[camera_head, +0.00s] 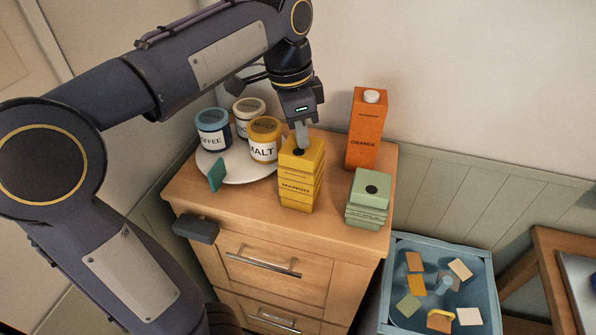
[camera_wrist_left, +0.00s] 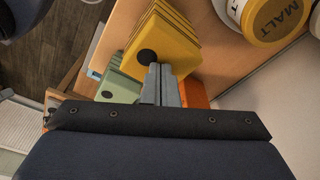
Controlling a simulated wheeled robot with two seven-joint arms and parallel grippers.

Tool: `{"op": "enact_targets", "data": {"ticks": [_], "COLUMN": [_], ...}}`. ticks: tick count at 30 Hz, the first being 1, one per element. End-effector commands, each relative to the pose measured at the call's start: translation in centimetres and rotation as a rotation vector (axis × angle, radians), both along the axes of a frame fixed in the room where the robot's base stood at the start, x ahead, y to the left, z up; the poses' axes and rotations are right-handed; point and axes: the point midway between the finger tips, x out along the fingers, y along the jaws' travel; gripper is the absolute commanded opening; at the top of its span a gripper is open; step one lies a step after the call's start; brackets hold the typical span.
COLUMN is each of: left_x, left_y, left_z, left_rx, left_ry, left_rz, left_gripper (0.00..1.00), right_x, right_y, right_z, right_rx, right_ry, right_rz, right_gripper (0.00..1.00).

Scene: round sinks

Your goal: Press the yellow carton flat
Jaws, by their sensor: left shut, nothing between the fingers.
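The yellow carton (camera_head: 299,188) stands upright on the wooden cabinet top, with folds across its sides and a dark round spot on top. It also shows in the left wrist view (camera_wrist_left: 178,32). My left gripper (camera_head: 301,146) points down at the carton's top, fingers shut and empty. In the left wrist view the shut fingertips (camera_wrist_left: 161,67) are at the top face near the dark spot; I cannot tell whether they touch it. My right gripper is not in view.
A folded, low green carton (camera_head: 367,202) and a tall orange carton (camera_head: 366,135) stand to the right. Jars, including a yellow malt jar (camera_head: 265,142), stand on a white round tray (camera_head: 247,174) at left. A blue bin (camera_head: 399,321) with flat pieces stands right of the cabinet (camera_head: 345,233).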

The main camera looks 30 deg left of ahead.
Motion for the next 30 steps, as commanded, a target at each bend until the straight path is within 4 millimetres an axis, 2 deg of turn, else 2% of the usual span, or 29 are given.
{"op": "enact_targets", "data": {"ticks": [27, 30], "left_x": [0.0, 0.0], "left_y": [0.0, 0.0], "left_z": [-5.0, -4.7], "left_rx": [0.001, 0.0], "left_ry": [0.003, 0.003], "left_rz": [0.0, 0.0], "left_gripper": [0.0, 0.0], "right_x": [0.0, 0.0], "right_y": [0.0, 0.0], "right_z": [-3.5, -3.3], "right_rx": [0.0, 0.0], "right_ry": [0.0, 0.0], "right_rz": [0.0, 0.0], "right_gripper": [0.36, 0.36]}}
